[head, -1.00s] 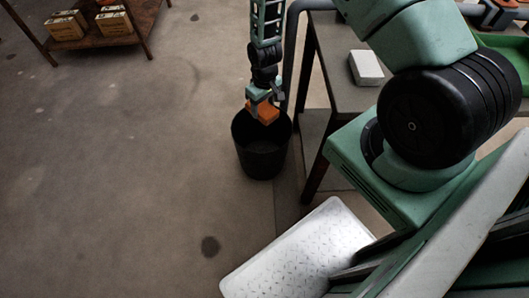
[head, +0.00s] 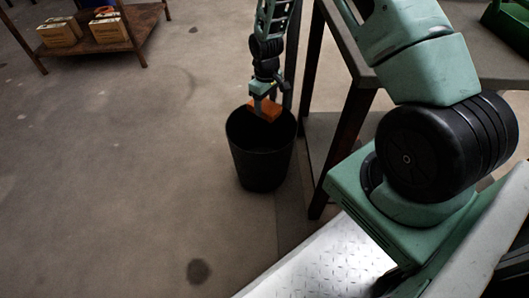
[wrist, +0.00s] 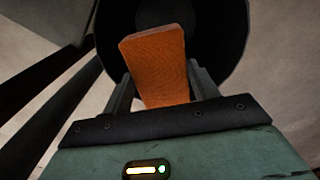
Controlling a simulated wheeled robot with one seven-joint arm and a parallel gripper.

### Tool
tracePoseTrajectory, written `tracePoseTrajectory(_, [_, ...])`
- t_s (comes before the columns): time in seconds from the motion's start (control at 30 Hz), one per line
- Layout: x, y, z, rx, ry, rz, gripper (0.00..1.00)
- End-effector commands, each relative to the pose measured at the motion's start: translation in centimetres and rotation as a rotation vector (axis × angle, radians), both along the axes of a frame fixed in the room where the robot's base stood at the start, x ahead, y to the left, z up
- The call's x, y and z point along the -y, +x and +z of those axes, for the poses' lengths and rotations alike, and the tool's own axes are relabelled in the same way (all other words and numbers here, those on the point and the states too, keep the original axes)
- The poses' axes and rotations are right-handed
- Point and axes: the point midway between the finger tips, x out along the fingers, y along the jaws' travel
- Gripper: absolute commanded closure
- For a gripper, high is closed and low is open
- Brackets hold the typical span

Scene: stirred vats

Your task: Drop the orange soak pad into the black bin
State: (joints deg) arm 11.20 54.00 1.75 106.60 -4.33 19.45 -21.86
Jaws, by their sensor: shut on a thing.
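The orange soak pad (head: 266,109) is held in my gripper (head: 262,100) at the mouth of the black bin (head: 262,160). In the wrist view the pad (wrist: 157,62) stands out between the two fingers (wrist: 162,88), with the dark inside of the bin (wrist: 228,35) behind it. My gripper is shut on the pad. The bin stands upright on the floor, beside the table. The pad's lower part and the inside bottom of the bin are hard to make out.
A table (head: 345,45) with dark legs stands just right of the bin. A wooden shelf (head: 120,38) with cardboard boxes (head: 58,33) is at the back left. A green tray (head: 505,20) sits at the upper right. The floor left of the bin is clear.

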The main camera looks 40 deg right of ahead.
Motion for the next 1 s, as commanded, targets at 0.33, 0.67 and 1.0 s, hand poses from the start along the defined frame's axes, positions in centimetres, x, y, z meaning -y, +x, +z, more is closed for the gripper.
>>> tracePoseTrajectory(0.33, [0.0,0.0,-4.0,0.000,0.000,0.000,0.62])
tracePoseTrajectory(0.67, [0.0,0.0,-5.7,0.000,0.000,0.000,0.62])
tracePoseTrajectory(1.0, [0.0,0.0,-5.6,0.000,0.000,-0.001,0.16])
